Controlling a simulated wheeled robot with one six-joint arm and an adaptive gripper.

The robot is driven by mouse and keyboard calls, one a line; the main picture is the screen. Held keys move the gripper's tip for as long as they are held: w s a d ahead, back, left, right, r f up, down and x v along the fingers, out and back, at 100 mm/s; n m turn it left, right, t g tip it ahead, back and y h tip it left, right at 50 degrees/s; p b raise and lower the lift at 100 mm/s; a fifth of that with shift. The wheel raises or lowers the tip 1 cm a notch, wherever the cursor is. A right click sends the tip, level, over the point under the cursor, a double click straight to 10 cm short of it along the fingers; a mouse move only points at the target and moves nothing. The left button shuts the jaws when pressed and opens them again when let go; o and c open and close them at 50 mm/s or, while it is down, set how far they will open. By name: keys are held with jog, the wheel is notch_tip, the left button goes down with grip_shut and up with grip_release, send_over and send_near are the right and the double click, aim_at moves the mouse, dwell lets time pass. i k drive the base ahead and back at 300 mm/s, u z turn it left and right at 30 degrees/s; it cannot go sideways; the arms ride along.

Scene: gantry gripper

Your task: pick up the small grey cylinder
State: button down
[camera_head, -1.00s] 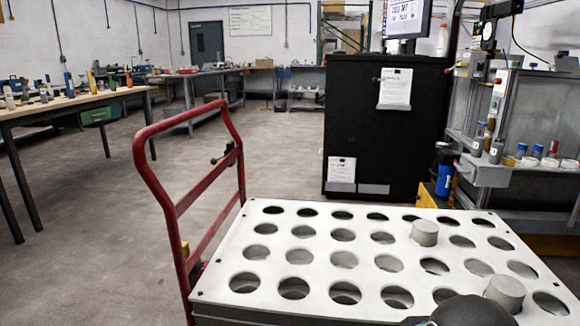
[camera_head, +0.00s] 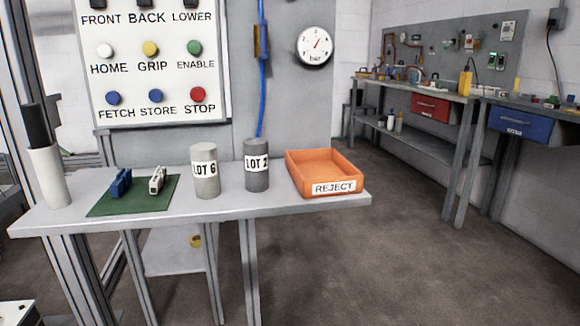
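Two grey cylinders stand upright on a narrow grey shelf table (camera_head: 300,205). The lighter, slightly taller one (camera_head: 206,184) has a label reading LOT 6. The darker one (camera_head: 257,178), to its right, has a label that seems to read LOT 2. I cannot tell whether either is the small grey cylinder of the task. My gripper is not in view.
An orange REJECT tray (camera_head: 333,188) sits at the table's right end. A green mat (camera_head: 135,205) holds a blue and a whitish part; a white tube (camera_head: 49,177) stands at the left end. A button panel (camera_head: 155,75) is behind. Floor is open at right.

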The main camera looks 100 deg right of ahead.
aim_at(255, 150)
jog(key=z, duration=3.25)
